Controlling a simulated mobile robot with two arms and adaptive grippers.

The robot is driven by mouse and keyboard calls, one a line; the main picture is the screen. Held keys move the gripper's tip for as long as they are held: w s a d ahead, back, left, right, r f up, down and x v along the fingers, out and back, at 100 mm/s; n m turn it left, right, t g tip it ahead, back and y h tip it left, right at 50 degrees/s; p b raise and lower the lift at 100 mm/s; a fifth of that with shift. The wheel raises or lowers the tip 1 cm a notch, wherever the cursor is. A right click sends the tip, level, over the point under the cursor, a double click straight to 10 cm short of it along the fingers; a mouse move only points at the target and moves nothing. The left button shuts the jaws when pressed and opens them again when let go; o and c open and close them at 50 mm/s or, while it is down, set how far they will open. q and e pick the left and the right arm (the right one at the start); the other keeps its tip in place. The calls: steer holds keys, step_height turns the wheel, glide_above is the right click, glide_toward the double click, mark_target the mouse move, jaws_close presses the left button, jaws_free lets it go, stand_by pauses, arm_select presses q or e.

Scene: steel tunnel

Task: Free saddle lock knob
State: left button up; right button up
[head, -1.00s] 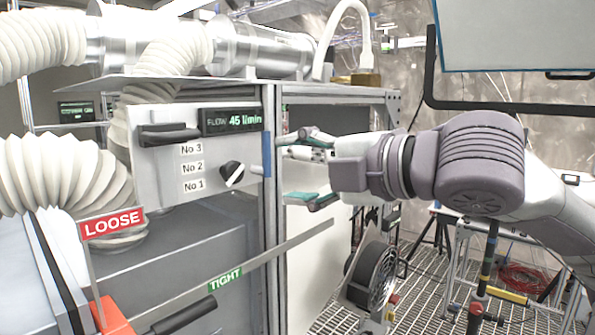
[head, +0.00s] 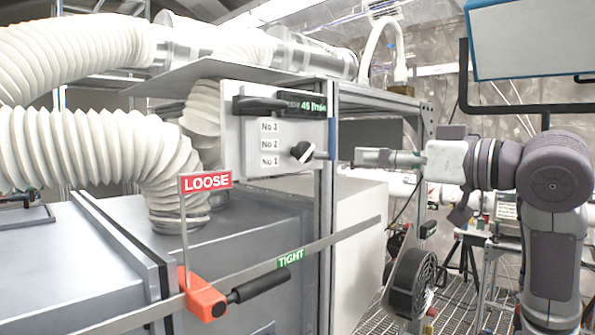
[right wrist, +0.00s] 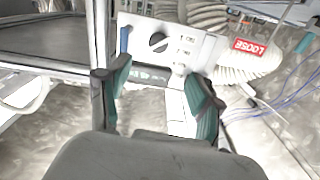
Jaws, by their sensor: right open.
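An orange saddle block (head: 202,299) sits on the flat metal rail (head: 330,236) at the lower left in the head view. A black handle (head: 260,286) sticks out from its right side; I cannot tell whether this is the lock knob. A red LOOSE sign (head: 206,181) stands on a post above the block, and a green TIGHT label (head: 291,257) is farther right along the rail. My right gripper (head: 375,157) is open and empty, right of the control panel and well away from the saddle. Its two spread fingers (right wrist: 160,80) show in the right wrist view. My left gripper is out of view.
White ducts (head: 110,145) fill the left. A fan (head: 412,282) stands lower right.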

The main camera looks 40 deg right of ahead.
mark_target(307, 154)
steer(key=w+p, duration=0.2)
steer(key=w, duration=0.2)
steer(key=w+p, duration=0.2)
steer(key=w, duration=0.2)
steer(key=w+p, duration=0.2)
steer(key=w, duration=0.2)
steer(key=shift+w+a+r, duration=0.15)
steer(key=shift+a, duration=0.25)
steer(key=shift+w+f+p, duration=0.2)
steer(key=shift+w+p, duration=0.25)
steer(key=shift+w, duration=0.25)
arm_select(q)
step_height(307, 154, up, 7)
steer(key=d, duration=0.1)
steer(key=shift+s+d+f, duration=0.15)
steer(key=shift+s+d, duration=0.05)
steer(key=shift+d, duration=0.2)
arm_select(e)
steer(key=c, duration=1.1)
